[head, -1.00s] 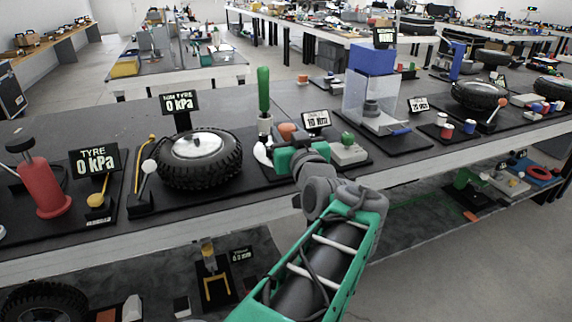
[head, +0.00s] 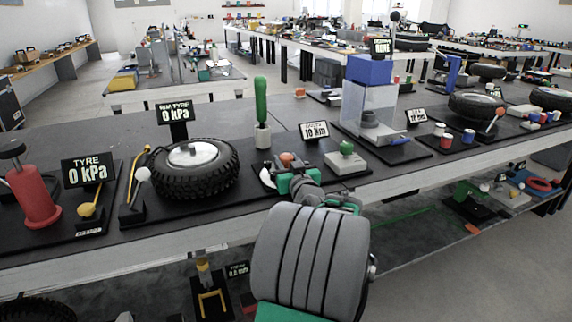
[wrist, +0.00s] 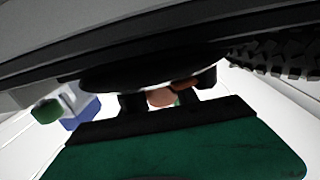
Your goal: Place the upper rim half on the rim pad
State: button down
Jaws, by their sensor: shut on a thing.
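My gripper (head: 290,178) is shut on the orange-red knob (head: 288,158) of a pale, shiny round piece, which I take to be the upper rim half (head: 267,179). My green gripper body hides much of it. In the wrist view the knob (wrist: 161,97) sits between the two dark fingers, and the disc (wrist: 140,77) shows edge-on and dark. The piece is close to the black bench surface, right of the tyre; I cannot tell whether it touches. I cannot clearly make out the rim pad.
A tyre with a silver centre (head: 194,170) lies just left of my gripper. A green-handled tool (head: 262,112) stands behind. A grey box with a green knob (head: 346,158) is close on the right. A clear blue-topped case (head: 369,95) stands farther right.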

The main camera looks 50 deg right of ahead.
jog(key=shift+r, duration=0.15)
jog(key=c, duration=0.9)
grip_release()
jog(key=shift+s+a, duration=0.15)
jog(key=shift+s, duration=0.1)
jog(key=v, duration=1.1)
jog(key=shift+s+a, duration=0.2)
jog(key=shift+a, duration=0.05)
